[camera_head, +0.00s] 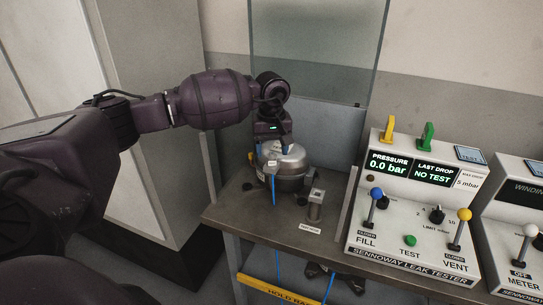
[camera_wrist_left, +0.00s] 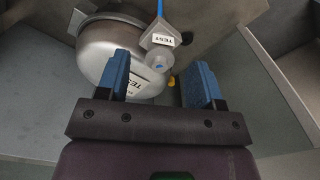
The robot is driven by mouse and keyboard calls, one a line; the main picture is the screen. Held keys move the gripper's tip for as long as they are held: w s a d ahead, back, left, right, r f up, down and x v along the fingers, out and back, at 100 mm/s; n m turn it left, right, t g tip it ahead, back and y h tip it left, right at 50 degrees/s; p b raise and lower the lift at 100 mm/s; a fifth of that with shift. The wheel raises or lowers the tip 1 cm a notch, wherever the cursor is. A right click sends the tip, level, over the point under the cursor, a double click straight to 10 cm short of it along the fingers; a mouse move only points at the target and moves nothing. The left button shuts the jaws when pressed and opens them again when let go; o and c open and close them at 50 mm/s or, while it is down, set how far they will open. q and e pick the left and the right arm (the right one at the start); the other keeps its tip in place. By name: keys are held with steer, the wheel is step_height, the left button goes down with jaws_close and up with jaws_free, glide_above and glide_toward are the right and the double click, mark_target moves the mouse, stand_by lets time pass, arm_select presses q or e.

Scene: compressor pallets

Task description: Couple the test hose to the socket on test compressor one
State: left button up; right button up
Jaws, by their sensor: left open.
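The test compressor, a rounded steel can (camera_head: 291,168), stands on the bench beneath my left gripper (camera_head: 271,148). In the left wrist view the compressor (camera_wrist_left: 93,58) is at the upper left. A blue hose (camera_head: 273,190) hangs down in front of it. In the wrist view the hose (camera_wrist_left: 160,8) runs into a grey end piece labelled TEST (camera_wrist_left: 163,40). A round grey part with a blue centre (camera_wrist_left: 158,64) shows just below that label. My left gripper (camera_wrist_left: 160,75) is open, its blue jaws either side of this part. I cannot tell whether the hose end is seated.
The grey bench (camera_head: 235,215) has a small metal post (camera_head: 316,207) at its front right and a clear panel (camera_head: 315,50) behind. The leak tester (camera_head: 415,200) on the right reads 0.0 bar and NO TEST. A yellow rail (camera_head: 275,290) runs below the bench front.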

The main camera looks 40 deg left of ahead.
mark_target(271, 153)
arm_select(q)
step_height(271, 153, up, 8)
steer(key=shift+r, duration=0.1)
stand_by(0.8)
